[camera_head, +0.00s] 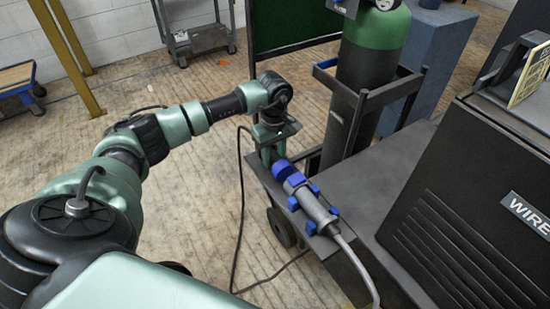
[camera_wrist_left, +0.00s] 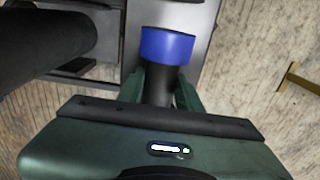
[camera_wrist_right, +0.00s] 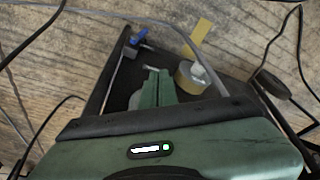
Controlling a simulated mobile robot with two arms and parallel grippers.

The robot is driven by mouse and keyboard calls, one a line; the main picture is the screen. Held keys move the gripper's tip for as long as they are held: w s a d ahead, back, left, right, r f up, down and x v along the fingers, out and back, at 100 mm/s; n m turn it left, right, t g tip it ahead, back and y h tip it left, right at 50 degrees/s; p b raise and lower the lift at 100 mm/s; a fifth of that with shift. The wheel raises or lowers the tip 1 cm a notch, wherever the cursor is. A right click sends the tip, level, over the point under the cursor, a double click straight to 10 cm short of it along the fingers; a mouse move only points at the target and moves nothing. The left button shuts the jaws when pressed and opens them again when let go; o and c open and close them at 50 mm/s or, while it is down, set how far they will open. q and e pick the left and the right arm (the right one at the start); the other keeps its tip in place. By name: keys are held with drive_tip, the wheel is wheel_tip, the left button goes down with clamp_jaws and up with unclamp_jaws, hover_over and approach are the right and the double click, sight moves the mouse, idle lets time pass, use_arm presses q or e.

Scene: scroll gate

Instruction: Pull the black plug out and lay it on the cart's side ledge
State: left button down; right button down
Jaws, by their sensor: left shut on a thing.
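The black plug (camera_wrist_left: 157,90) is a dark cylinder between the fingers of my left gripper (camera_wrist_left: 160,92) in the left wrist view. My left gripper is shut on it. The plug's far end meets a blue collar (camera_wrist_left: 167,45), and no gap shows between them. In the head view my left gripper (camera_head: 268,138) is at the cart's near corner and mostly hides the plug. The blue collar (camera_head: 283,170) leads to a grey connector (camera_head: 317,212) in blue clips on the cart's side ledge (camera_head: 262,172). My right gripper (camera_wrist_right: 156,88) looks shut and empty in the right wrist view.
A green-topped gas cylinder (camera_head: 375,50) stands in a rack behind the left gripper. A dark machine (camera_head: 460,210) fills the right of the cart. A black cable (camera_head: 241,190) hangs to the floor. Below my right gripper are a tape roll (camera_wrist_right: 190,78) and cables.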

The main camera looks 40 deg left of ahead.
use_arm(q)
drive_tip(key=shift+w+a, duration=0.25)
drive_tip(key=shift+a, duration=0.35)
use_arm(e)
drive_tip(key=shift+r, duration=1.3)
use_arm(q)
drive_tip(key=shift+s+d+r, duration=0.1)
drive_tip(key=shift+d, duration=0.2)
drive_tip(key=shift+s+d+r+p, duration=0.1)
drive_tip(key=shift+s+d+p, duration=0.2)
drive_tip(key=shift+d, duration=0.15)
use_arm(e)
drive_tip(key=shift+s+x, duration=0.15)
drive_tip(key=shift+x, duration=0.8)
drive_tip(key=shift+s+x, duration=0.1)
drive_tip(key=shift+x, duration=0.85)
drive_tip(key=shift+f, duration=0.1)
use_arm(q)
drive_tip(key=c, duration=0.9)
unclamp_jaws()
